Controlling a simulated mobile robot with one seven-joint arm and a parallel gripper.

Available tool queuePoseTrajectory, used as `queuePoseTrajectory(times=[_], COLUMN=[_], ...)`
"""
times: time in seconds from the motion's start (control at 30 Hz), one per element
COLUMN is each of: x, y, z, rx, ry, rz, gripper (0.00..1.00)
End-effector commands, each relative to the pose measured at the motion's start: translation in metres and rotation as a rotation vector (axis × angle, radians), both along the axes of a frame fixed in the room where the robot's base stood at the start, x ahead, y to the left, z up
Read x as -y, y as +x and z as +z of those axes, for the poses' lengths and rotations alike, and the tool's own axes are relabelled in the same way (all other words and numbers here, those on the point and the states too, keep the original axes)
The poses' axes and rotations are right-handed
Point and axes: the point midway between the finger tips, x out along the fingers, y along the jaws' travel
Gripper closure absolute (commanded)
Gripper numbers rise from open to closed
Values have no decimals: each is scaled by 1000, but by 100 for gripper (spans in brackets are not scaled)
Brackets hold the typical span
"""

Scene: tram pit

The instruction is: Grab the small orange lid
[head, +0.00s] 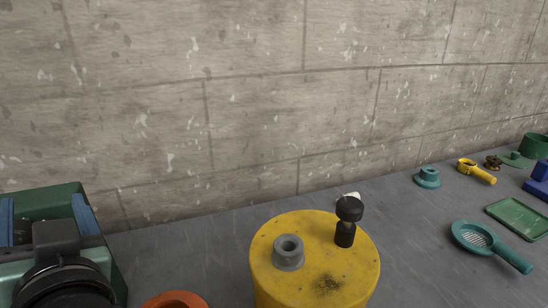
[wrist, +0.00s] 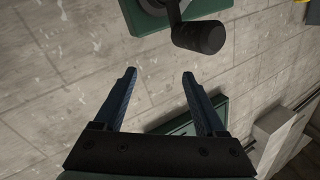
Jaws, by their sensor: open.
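A round orange piece (head: 175,300) shows at the bottom edge of the head view, left of the yellow drum. Only its upper rim is in the picture, so I cannot tell whether it is the small orange lid. No other orange thing shows. My gripper (wrist: 160,73) is open in the wrist view, with nothing between its two blue fingers. They point toward the concrete wall. My arm's end fills the lower left of the head view, left of the orange piece and apart from it in the picture.
A yellow drum (head: 315,265) carries a grey ring (head: 288,253) and a black knob (head: 346,225). Further right lie a teal flanged piece (head: 428,177), a teal strainer (head: 475,239), a yellow clamp (head: 474,171) and a green tray (head: 520,218). A dark crank handle (wrist: 200,37) shows beyond my fingers.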

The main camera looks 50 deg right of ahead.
Motion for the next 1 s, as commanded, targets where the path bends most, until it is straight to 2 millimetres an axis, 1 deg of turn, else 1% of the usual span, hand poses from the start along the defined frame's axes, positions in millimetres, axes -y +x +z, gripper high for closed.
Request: queuePoseTrajectory(times=[0.03, 0.07, 0.17, 0.2, 0.27, 0.3, 0.37, 0.4, 0.47, 0.5, 0.57, 0.6, 0.7, 0.8, 0.9, 0.97, 1.0], x=[13, 19, 44, 55, 70, 80, 94, 102, 111, 115, 119, 120, 118, 114, 111, 110, 109], y=[1, 1, -6, -12, -25, -36, -58, -74, -103, -123, -153, -172, -213, -242, -258, -263, -264], z=[9, 4, -20, -32, -50, -62, -80, -92, -108, -117, -128, -133, -142, -147, -151, -156, -162], rx=[-72, -115, -265, -326, -420, -481, -571, -629, -710, -759, -823, -859, -929, -970, -991, -997, -1000], ry=[58, 98, 252, 322, 436, 516, 642, 728, 857, 938, 1052, 1120, 1256, 1344, 1391, 1403, 1407], rz=[-26, -41, -114, -154, -224, -278, -372, -443, -559, -638, -760, -839, -1014, -1144, -1219, -1239, -1247], gripper=[27, 27, 27, 27, 27, 27, 27, 27, 27, 27, 27, 27, 27, 27, 27, 27, 27])
